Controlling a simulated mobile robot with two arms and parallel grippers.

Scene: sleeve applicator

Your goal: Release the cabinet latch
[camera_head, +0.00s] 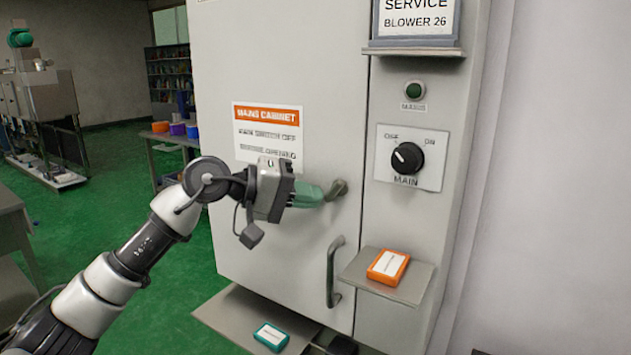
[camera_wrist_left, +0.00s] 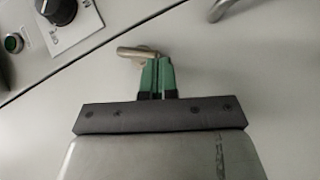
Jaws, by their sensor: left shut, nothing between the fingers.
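The grey cabinet door (camera_head: 290,55) is closed. Its small metal latch handle (camera_head: 340,188) sits near the door's right edge. It also shows in the left wrist view (camera_wrist_left: 132,52), lying roughly crosswise just beyond the fingertips. My left gripper (camera_head: 326,193) has green fingers pressed together with nothing between them. Their tips (camera_wrist_left: 157,62) are right beside the latch; I cannot tell whether they touch it. The black main switch knob (camera_head: 407,158) points up and left, toward OFF. My right gripper is not in view.
A curved door pull handle (camera_head: 333,275) is below the latch. A small shelf (camera_head: 415,285) with an orange box (camera_head: 388,266) juts out at the right. A teal box (camera_head: 271,336) lies on a low ledge (camera_head: 225,312).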

